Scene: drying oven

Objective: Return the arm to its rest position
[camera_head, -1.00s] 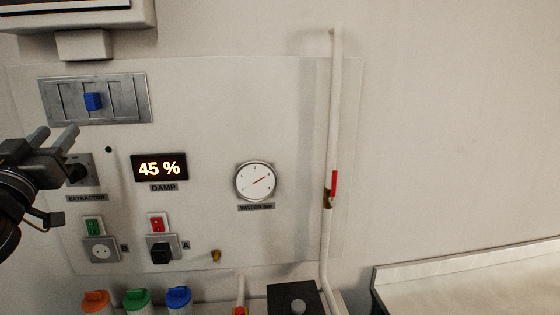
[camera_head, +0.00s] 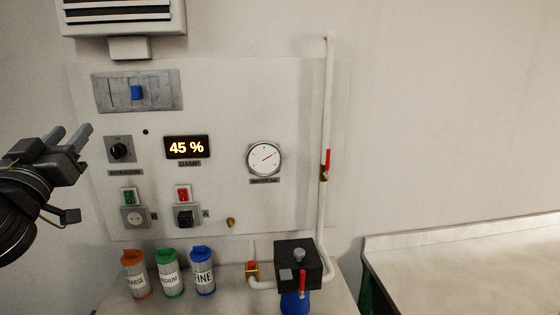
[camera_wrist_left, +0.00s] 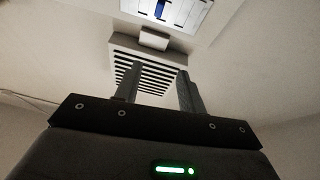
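My left gripper (camera_head: 70,140) comes in from the left edge of the head view, in front of the wall left of the panel. Its two fingers are apart with nothing between them, and it touches nothing that I can see. In the left wrist view the gripper (camera_wrist_left: 158,88) also shows its fingers spread and empty, pointing up toward a slatted vent (camera_wrist_left: 145,72). My right arm and gripper are not in view.
The control panel (camera_head: 220,215) carries an extractor knob (camera_head: 119,151), a 45 % damp display (camera_head: 186,147) and a water gauge (camera_head: 264,159). Below stand orange (camera_head: 135,275), green (camera_head: 170,272) and blue (camera_head: 202,271) jars and a black box (camera_head: 297,264). A counter (camera_head: 470,255) is at right.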

